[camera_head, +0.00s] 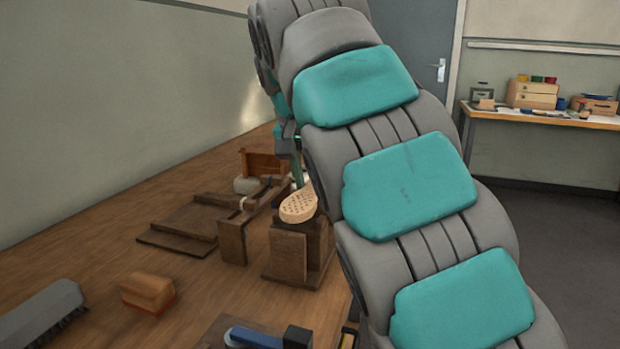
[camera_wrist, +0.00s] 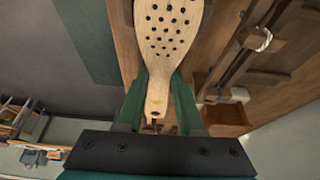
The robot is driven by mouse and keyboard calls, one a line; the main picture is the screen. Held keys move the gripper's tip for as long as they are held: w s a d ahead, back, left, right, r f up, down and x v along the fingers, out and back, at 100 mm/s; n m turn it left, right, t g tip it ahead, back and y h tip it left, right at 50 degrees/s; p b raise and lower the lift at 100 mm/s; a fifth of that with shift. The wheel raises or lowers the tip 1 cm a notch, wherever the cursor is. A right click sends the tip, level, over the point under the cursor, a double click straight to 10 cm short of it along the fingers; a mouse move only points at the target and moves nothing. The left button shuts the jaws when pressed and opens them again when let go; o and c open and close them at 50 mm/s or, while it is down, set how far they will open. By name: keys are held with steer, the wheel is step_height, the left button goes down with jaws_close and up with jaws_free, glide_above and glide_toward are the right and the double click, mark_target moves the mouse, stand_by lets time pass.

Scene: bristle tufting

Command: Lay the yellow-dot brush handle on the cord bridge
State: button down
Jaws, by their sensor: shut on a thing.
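The yellow-dot brush handle (camera_wrist: 172,32) is a pale wooden paddle full of dark holes, with a yellow dot on its narrow end. My gripper (camera_wrist: 160,88) has its green fingers shut on that narrow end. In the head view the handle's broad end (camera_head: 298,207) shows beside my arm, over a dark wooden block (camera_head: 288,252); I cannot tell whether it touches. A wooden frame with pale cord, seemingly the cord bridge (camera_head: 233,240), stands just left of the handle. Its cord (camera_wrist: 264,40) shows right of the handle in the wrist view. My arm hides most of the gripper in the head view.
A stepped wooden board (camera_head: 175,228) lies left of the frame. A reddish wooden box (camera_head: 262,162) stands behind. A small brush block (camera_head: 148,291), a grey brush (camera_head: 42,312) and a blue-handled tool (camera_head: 255,337) are nearer. Bare bench lies between them.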

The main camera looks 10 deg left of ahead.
steer(key=shift+f+b, duration=0.45)
steer(key=shift+f, duration=0.2)
steer(key=shift+f, duration=0.55)
stand_by(0.5)
steer(key=shift+c, duration=0.3)
jaws_free()
steer(key=shift+r, duration=0.1)
